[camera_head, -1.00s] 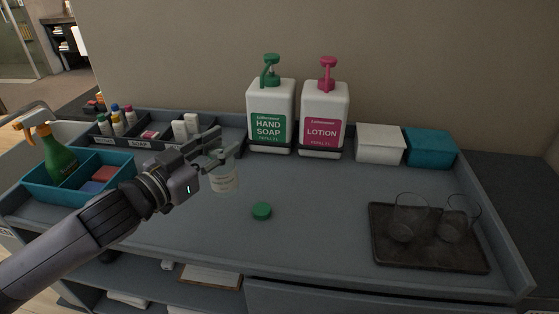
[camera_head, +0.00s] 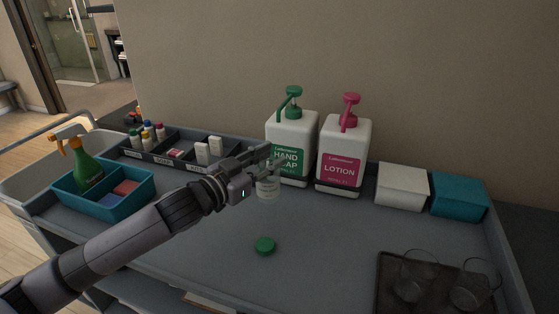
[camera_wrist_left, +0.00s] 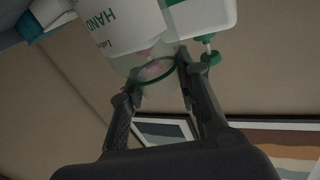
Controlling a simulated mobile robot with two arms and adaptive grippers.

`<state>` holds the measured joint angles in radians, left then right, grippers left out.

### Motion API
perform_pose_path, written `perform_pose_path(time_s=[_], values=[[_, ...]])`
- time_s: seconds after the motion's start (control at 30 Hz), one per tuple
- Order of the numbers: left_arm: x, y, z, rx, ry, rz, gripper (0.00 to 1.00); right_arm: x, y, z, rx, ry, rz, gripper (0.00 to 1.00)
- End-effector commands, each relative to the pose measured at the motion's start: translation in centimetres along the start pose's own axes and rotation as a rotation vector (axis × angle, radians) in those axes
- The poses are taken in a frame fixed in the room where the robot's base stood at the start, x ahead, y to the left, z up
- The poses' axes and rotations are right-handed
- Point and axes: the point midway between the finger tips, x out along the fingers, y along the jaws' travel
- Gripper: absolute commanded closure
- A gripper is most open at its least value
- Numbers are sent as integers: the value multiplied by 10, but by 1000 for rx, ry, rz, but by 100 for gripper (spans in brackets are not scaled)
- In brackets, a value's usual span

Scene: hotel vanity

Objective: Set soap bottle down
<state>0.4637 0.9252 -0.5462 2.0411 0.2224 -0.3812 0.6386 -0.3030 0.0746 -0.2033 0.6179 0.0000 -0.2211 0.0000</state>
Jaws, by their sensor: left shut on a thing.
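A small clear soap bottle (camera_head: 268,188) with a pale label is held by my left gripper (camera_head: 268,157), upright above the grey cart top. It appears in front of the white hand soap dispenser (camera_head: 291,132) and covers part of its label. In the left wrist view my fingers (camera_wrist_left: 157,72) are closed around the clear bottle, whose open round rim (camera_wrist_left: 155,84) shows. A green cap (camera_head: 264,246) lies apart on the cart top. The gap between the bottle's base and the surface is hard to judge. My right gripper is not in view.
A pink-topped lotion dispenser (camera_head: 343,152), a white box (camera_head: 402,187) and a teal box (camera_head: 460,197) line the back. A dark tray (camera_head: 384,290) with two glasses is at front right. A teal caddy (camera_head: 130,202) and divided organiser (camera_head: 185,143) are left. The centre is largely clear.

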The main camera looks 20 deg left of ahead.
Motion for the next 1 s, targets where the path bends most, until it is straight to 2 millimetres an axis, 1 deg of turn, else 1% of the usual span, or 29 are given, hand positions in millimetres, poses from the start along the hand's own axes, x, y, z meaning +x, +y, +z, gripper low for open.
perform_pose_path(time_s=[0.03, 0.1, 0.3, 0.4, 0.43, 0.5, 0.73, 0.9, 1.0], values=[[12, -7, -5, 0, 2, -3, 100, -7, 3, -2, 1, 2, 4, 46], [26, -12, -3, 0, 1, -2, 100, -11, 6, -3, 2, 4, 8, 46], [58, -26, 1, -1, 0, -2, 100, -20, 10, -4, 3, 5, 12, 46], [70, -30, 4, 0, -2, -1, 100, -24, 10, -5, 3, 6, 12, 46], [68, -27, 14, -4, -5, 1, 100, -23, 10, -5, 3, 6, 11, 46], [68, -25, 24, -4, -4, 1, 100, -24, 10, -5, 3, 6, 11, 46], [68, -22, 42, -2, -2, 0, 100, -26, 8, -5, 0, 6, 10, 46], [67, -18, 68, -3, -4, 0, 100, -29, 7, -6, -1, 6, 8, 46], [71, -19, 72, -2, -1, 0, 100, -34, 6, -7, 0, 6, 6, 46]])
